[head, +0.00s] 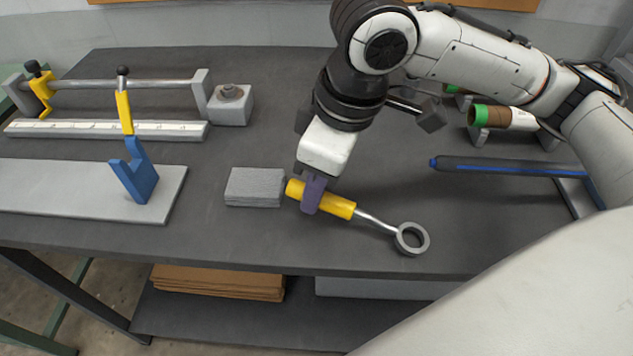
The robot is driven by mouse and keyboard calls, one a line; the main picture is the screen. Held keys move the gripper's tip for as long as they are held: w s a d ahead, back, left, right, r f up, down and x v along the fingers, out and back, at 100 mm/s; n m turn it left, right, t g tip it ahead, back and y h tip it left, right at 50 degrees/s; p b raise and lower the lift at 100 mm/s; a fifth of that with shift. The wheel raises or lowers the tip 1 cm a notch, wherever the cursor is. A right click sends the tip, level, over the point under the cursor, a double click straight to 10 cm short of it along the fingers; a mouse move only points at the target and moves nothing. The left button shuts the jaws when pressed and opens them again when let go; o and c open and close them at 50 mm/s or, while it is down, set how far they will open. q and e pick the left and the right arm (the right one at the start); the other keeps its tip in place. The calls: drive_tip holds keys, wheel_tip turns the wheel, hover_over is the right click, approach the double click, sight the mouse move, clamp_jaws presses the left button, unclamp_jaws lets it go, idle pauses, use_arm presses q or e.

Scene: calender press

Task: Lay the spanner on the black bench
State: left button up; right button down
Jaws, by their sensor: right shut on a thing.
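The spanner (343,207) has a yellow handle, a thin metal shank and a ring end at the right. My right gripper (312,200) comes down from above and is shut around the yellow handle. The spanner is over the front middle part of the black bench (240,234), with its ring end towards the front right. I cannot tell from this view whether it touches the bench top. My left gripper is not in view.
A grey block (255,187) lies just left of the handle. A blue bracket (136,175) stands on a grey plate (60,188). A rail with yellow clamps (124,112) is at back left. A blue-striped dark bar (500,166) and rolls (498,117) are at right.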

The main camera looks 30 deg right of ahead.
drive_tip(key=shift+f, duration=0.25)
drive_tip(key=c, duration=1.5)
unclamp_jaws()
drive_tip(key=shift+f, duration=0.1)
drive_tip(key=p+v, duration=0.2)
drive_tip(key=v, duration=0.8)
